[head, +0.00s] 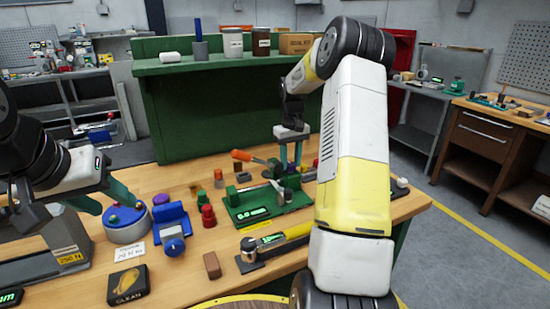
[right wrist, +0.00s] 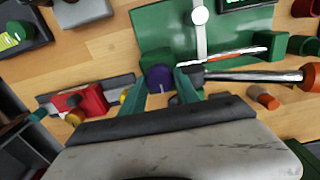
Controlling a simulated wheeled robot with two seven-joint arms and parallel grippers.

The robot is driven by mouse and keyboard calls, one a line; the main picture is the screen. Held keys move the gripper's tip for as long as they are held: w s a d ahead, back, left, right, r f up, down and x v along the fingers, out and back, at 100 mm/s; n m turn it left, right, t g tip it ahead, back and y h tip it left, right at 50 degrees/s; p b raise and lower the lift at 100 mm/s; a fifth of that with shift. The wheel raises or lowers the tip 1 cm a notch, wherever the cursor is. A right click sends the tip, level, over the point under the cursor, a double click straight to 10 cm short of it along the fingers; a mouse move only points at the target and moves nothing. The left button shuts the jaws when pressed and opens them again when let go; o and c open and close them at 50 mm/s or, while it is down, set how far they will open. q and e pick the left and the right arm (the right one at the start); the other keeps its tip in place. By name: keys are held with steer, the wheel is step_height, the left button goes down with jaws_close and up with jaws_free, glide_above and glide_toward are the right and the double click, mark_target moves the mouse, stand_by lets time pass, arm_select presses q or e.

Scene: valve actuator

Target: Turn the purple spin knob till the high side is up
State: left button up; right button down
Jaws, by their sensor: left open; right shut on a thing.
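The purple spin knob (right wrist: 159,77) sits between the two green fingers of my right gripper (right wrist: 160,88) in the right wrist view, at the edge of a green plate (right wrist: 160,32). A short pale mark shows on the knob. My right gripper is shut on it. In the head view my right gripper (head: 291,165) points down behind the green fixture board (head: 250,212), and I cannot make out the knob there. Which side of it is high cannot be told. My left gripper (head: 105,202) is open and empty at the left, near a blue round part (head: 126,224).
An orange-handled screwdriver (head: 250,157) lies close to my right gripper. A red block (right wrist: 92,100) on a rail is left in the right wrist view.

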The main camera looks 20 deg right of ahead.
steer(key=shift+m, duration=0.4)
steer(key=m, duration=0.3)
steer(key=shift+m, duration=0.3)
steer(key=m, duration=0.4)
steer(key=shift+m, duration=0.3)
steer(key=m, duration=0.4)
steer(key=shift+m, duration=0.3)
steer(key=shift+w+r+m, duration=0.1)
steer(key=shift+m, duration=2)
steer(key=c, duration=0.9)
jaws_free()
